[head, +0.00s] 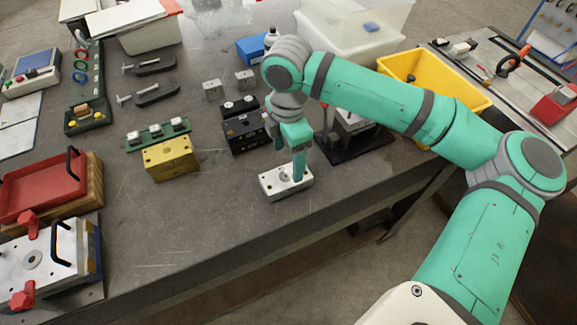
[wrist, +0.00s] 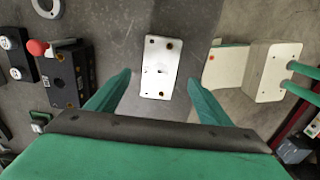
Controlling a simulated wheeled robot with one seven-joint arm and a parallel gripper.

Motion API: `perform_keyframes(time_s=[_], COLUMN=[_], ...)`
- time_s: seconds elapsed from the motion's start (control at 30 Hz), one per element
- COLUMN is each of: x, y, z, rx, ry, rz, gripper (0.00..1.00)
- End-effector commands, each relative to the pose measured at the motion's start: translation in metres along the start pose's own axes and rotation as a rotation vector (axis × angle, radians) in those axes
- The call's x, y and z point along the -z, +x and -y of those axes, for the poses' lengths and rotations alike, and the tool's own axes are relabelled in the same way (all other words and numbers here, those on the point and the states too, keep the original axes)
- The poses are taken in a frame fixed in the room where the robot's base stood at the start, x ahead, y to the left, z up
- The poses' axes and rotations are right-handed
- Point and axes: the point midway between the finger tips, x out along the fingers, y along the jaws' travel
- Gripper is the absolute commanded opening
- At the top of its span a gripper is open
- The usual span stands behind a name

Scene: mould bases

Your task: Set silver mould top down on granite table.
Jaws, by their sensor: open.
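The silver mould top (head: 284,183) is a pale rectangular block with a few holes. It lies flat on the granite table (head: 235,215), close to the front edge. In the wrist view the silver mould top (wrist: 160,66) lies between and beyond my fingers, with clear gaps on both sides. My gripper (head: 299,178) is open, pointing down just over the block in the head view. In the wrist view my gripper (wrist: 157,80) has its green fingers spread apart, holding nothing. The arm hides part of the area behind the block.
A black mould block (head: 246,133) stands behind and left of the silver one. A yellow block (head: 170,158) is farther left. A dark tray (head: 353,150) with a silvery piece stands to the right. The table between the yellow block and the front edge is clear.

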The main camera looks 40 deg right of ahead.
Motion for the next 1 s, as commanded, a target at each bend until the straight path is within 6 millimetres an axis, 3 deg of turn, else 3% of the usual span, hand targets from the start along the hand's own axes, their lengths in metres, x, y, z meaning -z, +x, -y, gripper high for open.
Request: perform_keyframes(time_s=[0.1, 0.3, 1.0], x=[0.0, 0.0, 0.0], y=[-0.018, -0.032, -0.034], z=[-0.001, 0.0, 0.0], rx=[-0.002, 0.0, 0.0], ry=[0.0, 0.0, 0.001], rz=[0.0, -0.001, 0.0], gripper=[0.73, 0.73, 0.73])
